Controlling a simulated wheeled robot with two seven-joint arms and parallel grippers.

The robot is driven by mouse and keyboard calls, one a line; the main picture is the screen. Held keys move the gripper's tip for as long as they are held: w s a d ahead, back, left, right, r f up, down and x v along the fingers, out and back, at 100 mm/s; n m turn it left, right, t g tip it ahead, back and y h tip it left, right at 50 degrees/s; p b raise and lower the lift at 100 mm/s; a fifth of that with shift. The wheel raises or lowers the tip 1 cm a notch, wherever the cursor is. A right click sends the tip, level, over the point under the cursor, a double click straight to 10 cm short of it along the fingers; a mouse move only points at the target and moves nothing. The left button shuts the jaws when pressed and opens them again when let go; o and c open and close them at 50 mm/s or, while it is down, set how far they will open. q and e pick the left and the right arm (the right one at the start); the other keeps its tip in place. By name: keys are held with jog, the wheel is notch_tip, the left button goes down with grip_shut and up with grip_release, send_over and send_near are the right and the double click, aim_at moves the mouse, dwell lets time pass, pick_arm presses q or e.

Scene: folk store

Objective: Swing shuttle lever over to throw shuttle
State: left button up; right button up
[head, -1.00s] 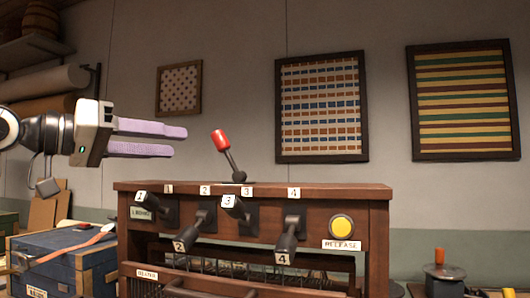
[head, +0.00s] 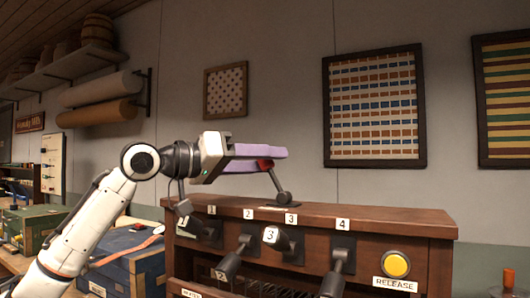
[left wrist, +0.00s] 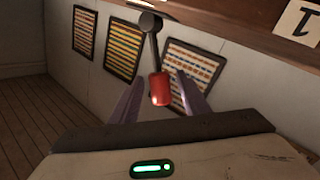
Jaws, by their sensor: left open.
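The shuttle lever (head: 276,181) stands on top of the wooden loom cabinet (head: 365,217), tilted to the left. Its red knob (head: 265,164) is partly hidden by my left gripper in the head view. In the left wrist view the red knob (left wrist: 159,88) sits between the two purple fingers, with a gap on each side. My left gripper (head: 279,160) is open around the knob, coming in from the left. My right gripper is not in view.
Numbered levers (head: 283,241) and a yellow release button (head: 396,264) are on the cabinet front. A blue chest (head: 125,262) stands at the left below my arm. Framed textiles (head: 374,110) hang on the wall behind. The air above the cabinet's right side is clear.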

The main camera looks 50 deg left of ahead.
pick_arm(q)
jog(key=shift+c, duration=0.3)
grip_shut()
